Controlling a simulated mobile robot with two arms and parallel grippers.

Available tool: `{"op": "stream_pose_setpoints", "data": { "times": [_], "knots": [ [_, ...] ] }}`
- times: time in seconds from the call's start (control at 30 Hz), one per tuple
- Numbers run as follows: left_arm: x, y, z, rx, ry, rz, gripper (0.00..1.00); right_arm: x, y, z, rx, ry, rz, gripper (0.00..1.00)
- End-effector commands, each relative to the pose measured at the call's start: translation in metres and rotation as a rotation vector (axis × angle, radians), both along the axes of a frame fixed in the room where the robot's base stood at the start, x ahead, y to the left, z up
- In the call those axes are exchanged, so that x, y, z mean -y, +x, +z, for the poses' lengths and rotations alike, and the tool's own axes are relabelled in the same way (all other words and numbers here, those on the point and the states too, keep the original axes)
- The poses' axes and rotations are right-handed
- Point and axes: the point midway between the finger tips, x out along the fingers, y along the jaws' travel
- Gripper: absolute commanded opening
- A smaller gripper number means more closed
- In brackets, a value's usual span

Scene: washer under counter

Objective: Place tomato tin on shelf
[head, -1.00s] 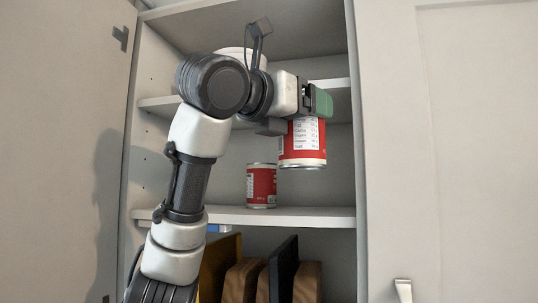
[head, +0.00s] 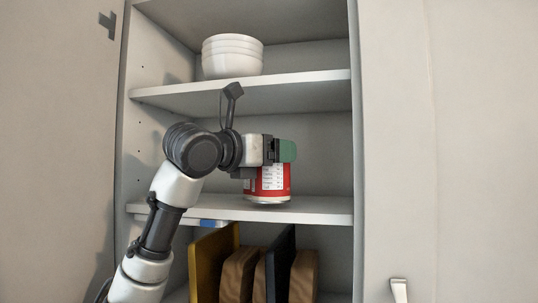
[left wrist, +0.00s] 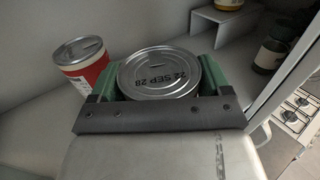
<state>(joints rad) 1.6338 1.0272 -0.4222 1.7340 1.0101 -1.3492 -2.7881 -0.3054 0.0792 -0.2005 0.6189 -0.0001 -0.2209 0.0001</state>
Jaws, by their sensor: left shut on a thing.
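A red and white tomato tin (head: 270,184) is gripped upright in my left gripper (head: 280,150), low over the middle shelf (head: 320,208). Whether its base touches the shelf is hard to tell. In the left wrist view the held tin's metal lid (left wrist: 158,75) sits between the green fingers of my left gripper (left wrist: 155,80). A second red tin (left wrist: 82,62) stands to the left of it in the wrist view, apart from the held tin. In the head view that second tin is mostly hidden behind my gripper. My right gripper is not in view.
White bowls (head: 232,56) are stacked on the upper shelf (head: 300,82). Boards (head: 240,275) stand upright below the middle shelf. Cabinet doors stand on both sides. The wrist view shows jars (left wrist: 270,55) and a stove (left wrist: 293,118) at the right.

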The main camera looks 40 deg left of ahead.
Motion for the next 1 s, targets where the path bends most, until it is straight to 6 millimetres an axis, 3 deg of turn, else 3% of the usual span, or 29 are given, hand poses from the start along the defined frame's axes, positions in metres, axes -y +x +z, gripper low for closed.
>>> {"op": "stream_pose_setpoints", "data": {
  "times": [0.57,0.6,0.7,1.0],
  "knots": [
    [-0.004,0.001,-0.012,0.004,-0.001,0.0,0.33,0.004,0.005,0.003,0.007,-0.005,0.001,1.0],
    [-0.004,0.001,-0.012,0.001,-0.001,-0.001,0.84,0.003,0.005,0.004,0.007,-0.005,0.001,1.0],
    [-0.004,0.001,-0.012,0.001,-0.001,-0.001,1.0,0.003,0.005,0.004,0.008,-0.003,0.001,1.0],
    [-0.003,0.001,-0.006,0.002,-0.002,-0.001,1.0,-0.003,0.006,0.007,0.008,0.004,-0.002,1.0]
  ]
}}
